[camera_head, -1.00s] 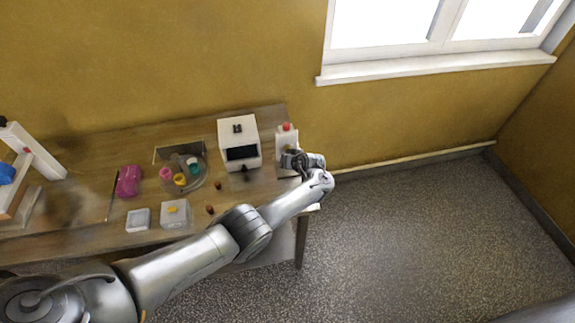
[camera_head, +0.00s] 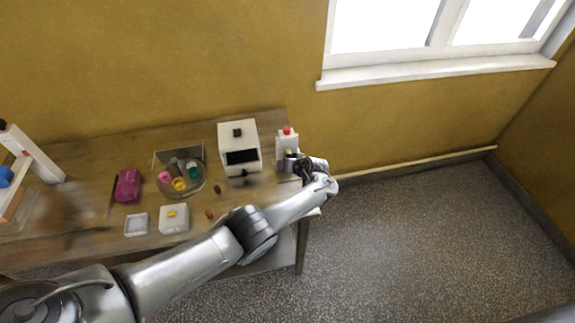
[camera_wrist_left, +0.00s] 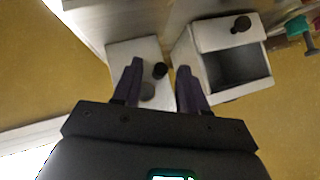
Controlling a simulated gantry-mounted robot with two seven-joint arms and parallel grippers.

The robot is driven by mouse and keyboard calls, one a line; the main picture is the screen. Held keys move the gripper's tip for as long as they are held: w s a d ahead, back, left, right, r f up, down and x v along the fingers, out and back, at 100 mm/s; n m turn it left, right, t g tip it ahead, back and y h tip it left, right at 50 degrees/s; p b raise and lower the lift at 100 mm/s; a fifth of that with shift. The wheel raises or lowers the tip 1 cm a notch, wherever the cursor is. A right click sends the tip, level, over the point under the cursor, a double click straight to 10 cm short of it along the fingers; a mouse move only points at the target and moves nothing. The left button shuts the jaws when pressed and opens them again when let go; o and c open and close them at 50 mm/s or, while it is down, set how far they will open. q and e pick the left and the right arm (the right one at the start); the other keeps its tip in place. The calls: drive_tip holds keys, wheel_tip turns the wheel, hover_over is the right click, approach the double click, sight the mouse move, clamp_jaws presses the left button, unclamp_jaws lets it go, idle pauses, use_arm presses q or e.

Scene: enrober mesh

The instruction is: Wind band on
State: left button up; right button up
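A white upright unit (camera_head: 281,146) with a red button on top (camera_head: 287,130) stands at the table's right end. My left gripper (camera_head: 298,165) is at its front right side, partly covering it. In the left wrist view, my gripper's two dark fingers (camera_wrist_left: 160,78) are apart, over the face of this white unit (camera_wrist_left: 122,52). A small black knob (camera_wrist_left: 160,70) and a grey round part (camera_wrist_left: 148,91) show between the fingers, with gaps beside them. I cannot tell how close the fingertips are to the knob. No band can be made out. My right gripper is not in view.
A white box with a dark opening (camera_head: 252,139) stands close left of the unit. Further left are a round tray with colored pieces (camera_head: 196,188), a magenta block (camera_head: 127,186), small white containers (camera_head: 174,218) and a white frame (camera_head: 37,156). Floor is open on the right.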

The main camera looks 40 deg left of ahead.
use_arm(q)
drive_tip(key=shift+d+r, duration=0.2)
drive_tip(key=shift+r, duration=0.1)
drive_tip(key=p+v, duration=0.4)
drive_tip(key=v, duration=0.6)
drive_tip(key=shift+s, duration=0.1)
